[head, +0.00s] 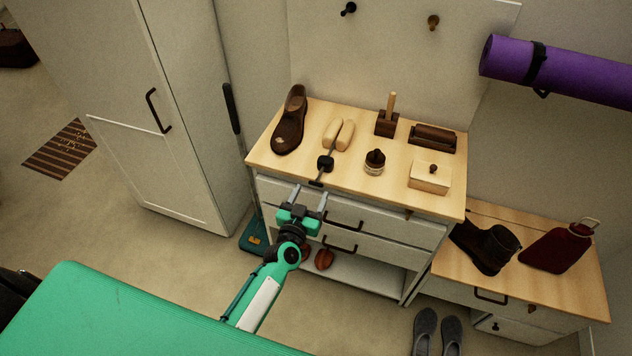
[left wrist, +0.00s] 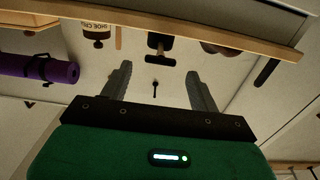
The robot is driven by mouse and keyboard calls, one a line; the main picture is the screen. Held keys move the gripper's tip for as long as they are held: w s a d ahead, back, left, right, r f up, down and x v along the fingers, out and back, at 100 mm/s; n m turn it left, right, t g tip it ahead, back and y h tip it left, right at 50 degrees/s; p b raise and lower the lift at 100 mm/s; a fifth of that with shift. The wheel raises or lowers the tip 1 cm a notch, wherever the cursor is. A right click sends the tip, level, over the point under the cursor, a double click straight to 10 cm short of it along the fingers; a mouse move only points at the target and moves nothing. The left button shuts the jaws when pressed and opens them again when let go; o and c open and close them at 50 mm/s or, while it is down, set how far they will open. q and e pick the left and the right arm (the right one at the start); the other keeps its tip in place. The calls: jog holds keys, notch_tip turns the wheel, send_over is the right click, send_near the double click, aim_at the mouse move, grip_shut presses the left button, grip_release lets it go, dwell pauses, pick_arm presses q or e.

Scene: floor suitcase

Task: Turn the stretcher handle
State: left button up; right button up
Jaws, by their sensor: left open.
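The shoe stretcher lies on the wooden dresser top, with two pale wooden foot forms (head: 338,134) and a dark block (head: 325,163) on its rod. Its dark handle (head: 316,183) reaches the dresser's front edge. In the left wrist view a dark T-shaped handle (left wrist: 160,58) shows beyond and between my fingertips. My left gripper (head: 308,197) is open and empty in front of the dresser, just short of the handle; its two fingers also show in the left wrist view (left wrist: 157,76). They do not appear to touch the handle. My right gripper is out of view.
A brown shoe (head: 289,122) stands left of the stretcher. A small jar (head: 375,162), a brush holder (head: 387,123), a dark brush (head: 433,137) and a pale box (head: 430,177) stand to the right. Drawer handles (head: 341,245) project below. A tall cabinet (head: 150,120) stands left.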

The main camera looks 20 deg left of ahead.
aim_at(315, 185)
pick_arm(q)
jog(key=shift+w, duration=2.55)
jog(key=c, duration=1)
